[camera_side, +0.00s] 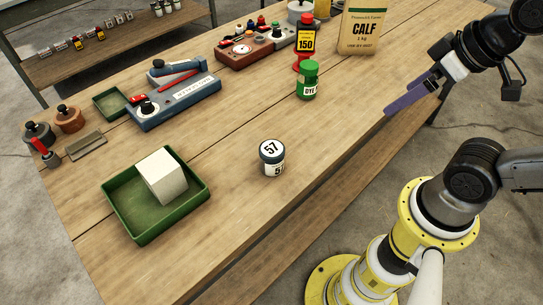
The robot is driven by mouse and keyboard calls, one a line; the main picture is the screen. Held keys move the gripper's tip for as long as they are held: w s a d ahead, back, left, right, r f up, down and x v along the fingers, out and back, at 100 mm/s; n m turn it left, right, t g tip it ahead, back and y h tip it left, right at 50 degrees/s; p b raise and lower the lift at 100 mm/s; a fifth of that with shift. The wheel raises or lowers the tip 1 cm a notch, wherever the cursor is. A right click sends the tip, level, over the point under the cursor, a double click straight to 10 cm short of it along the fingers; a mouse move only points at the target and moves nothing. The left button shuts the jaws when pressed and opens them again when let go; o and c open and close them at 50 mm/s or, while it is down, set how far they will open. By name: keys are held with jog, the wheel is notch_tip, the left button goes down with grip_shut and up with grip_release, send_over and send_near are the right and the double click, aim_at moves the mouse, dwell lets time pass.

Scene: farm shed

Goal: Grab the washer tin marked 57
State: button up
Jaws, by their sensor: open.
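The washer tin (273,165) is a small round tin with a white label reading 57 on its side and a dark-rimmed white lid also marked 57. It stands upright on the wooden bench (226,189) near the front edge, right of the green tray. My gripper (389,112) has purple fingers and is at the right, by the bench's front edge, well apart from the tin. It is open, with nothing seen between its fingers. No part of the tin is hidden by the arm.
A green tray (203,197) with a white block (162,176) is left of the tin. A green dye bottle (308,82), a 150 bottle (306,36) and a CALF bag (360,31) stand behind. A blue-grey device (174,103) sits back left. Bench around the tin is clear.

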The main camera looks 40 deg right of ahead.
jog(key=w+r+n, duration=0.4)
jog(key=n, duration=0.1)
jog(key=n+g, duration=0.6)
jog(key=n, duration=0.4)
send_over(271, 151)
notch_tip(271, 151, down, 11)
jog(key=shift+f, duration=0.2)
notch_tip(271, 151, down, 8)
jog(key=shift+r, duration=0.25)
jog(key=shift+w+d+f, duration=0.1)
jog(key=shift+d+f, duration=0.05)
jog(key=shift+f, duration=1.25)
jog(key=shift+w+d+f, duration=0.1)
jog(key=shift+f, duration=1.25)
jog(key=c, duration=1.4)
jog(key=shift+c, duration=0.2)
jog(key=shift+r, duration=0.15)
